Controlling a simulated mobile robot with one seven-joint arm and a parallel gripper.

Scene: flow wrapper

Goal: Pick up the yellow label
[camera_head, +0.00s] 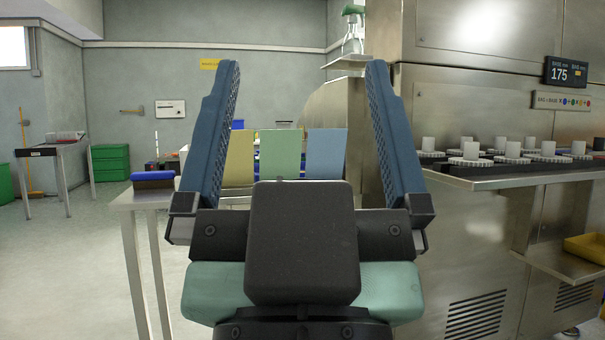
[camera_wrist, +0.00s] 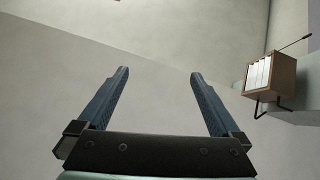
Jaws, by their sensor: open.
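My gripper (camera_head: 303,66) is open and empty, its two blue fingers pointing up and wide apart in the head view. It also shows open in the wrist view (camera_wrist: 159,73), with only bare grey surface between the fingers. A yellow panel (camera_head: 239,160), perhaps the yellow label, stands upright beyond the left finger, which hides its left part. A green panel (camera_head: 280,152) and a blue panel (camera_head: 325,153) stand to its right. All are well away from the gripper. A small yellow sign (camera_head: 210,64) is on the back wall. The yellow panel is not visible in the wrist view.
A metal table (camera_head: 150,197) bears a blue pad (camera_head: 153,176) at its left end. A large steel machine (camera_head: 480,130) with a shelf of white round parts (camera_head: 471,152) fills the right. A yellow tray (camera_head: 590,247) sits lower right. Open floor lies left.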

